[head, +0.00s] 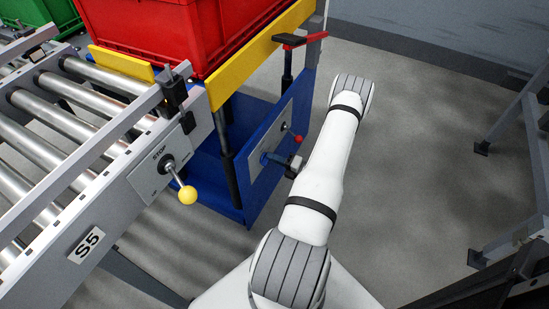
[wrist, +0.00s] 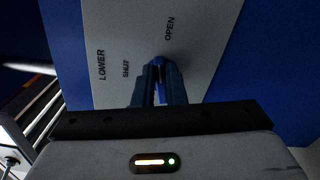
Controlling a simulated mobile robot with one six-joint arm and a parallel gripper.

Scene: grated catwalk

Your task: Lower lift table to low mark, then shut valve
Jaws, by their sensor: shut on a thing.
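The lift table has a yellow-edged top (head: 262,52) above a blue base (head: 205,180), joined by dark posts. A grey valve panel (head: 272,143) is on the base's side. In the wrist view the panel (wrist: 120,25) reads LOWER, SHUT and OPEN. My gripper (head: 272,159) is at this panel. Its fingers (wrist: 158,80) are shut on a small blue valve handle (wrist: 158,61), mostly hidden between them. Whether the handle points to OPEN or SHUT cannot be told. I cannot make out a low mark.
A red crate (head: 165,35) stands on the table top. A roller conveyor (head: 70,120) adjoins it at left, with a yellow-knobbed STOP lever (head: 187,194). A red-knobbed lever (head: 297,138) is just above my gripper. Open floor (head: 420,150) lies right; grey frames stand at far right.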

